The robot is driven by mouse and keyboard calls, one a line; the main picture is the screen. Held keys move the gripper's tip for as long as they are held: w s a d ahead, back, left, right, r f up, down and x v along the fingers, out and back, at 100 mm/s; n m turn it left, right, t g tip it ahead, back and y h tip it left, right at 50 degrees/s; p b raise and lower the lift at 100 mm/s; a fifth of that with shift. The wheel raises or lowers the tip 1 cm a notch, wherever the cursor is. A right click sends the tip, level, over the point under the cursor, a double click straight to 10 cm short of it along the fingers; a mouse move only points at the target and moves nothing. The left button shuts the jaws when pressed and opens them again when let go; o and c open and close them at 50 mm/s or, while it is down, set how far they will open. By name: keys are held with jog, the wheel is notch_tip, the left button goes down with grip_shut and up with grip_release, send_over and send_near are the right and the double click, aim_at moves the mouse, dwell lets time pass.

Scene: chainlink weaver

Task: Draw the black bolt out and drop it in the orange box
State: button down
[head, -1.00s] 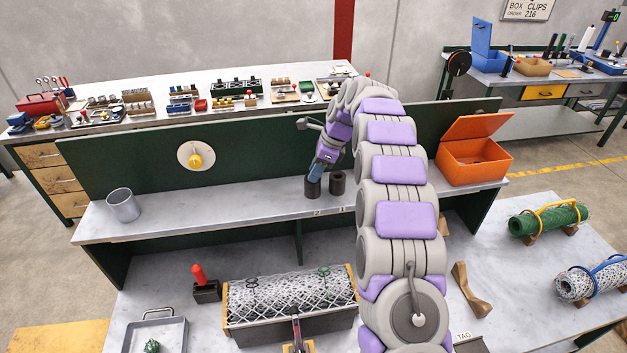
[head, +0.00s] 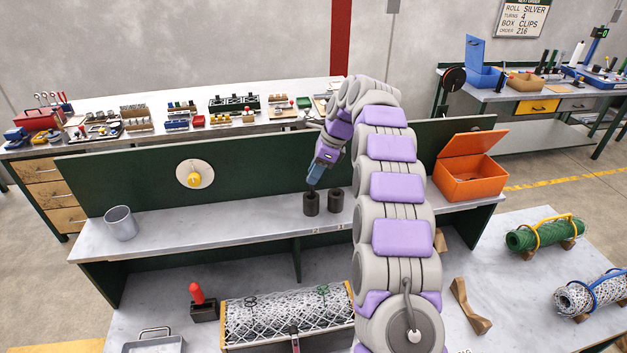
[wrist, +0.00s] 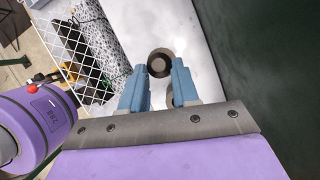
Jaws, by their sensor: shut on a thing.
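Two black cylinders stand upright on the grey shelf: a left one (head: 311,204) and a right one (head: 335,200), which shows an open top. My gripper (head: 313,181) is just above the left cylinder, pointing down, its blue fingers shut on the black bolt. Only a small dark bit of the bolt (head: 312,188) shows below the fingertips; I cannot tell whether its lower end is clear of the cylinder. In the wrist view, dark round shapes lie at and between the blue fingers (wrist: 160,76). The orange box (head: 468,183) stands open at the shelf's right end.
A grey cup (head: 120,223) stands at the shelf's left. A green panel (head: 258,177) with a yellow knob rises behind the shelf. Below are a mesh roll (head: 285,313) and a red-handled tool (head: 197,293).

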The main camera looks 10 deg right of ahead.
jog(key=shift+r+p, duration=0.4)
jog(key=shift+r, duration=1.75)
jog(key=shift+f, duration=0.1)
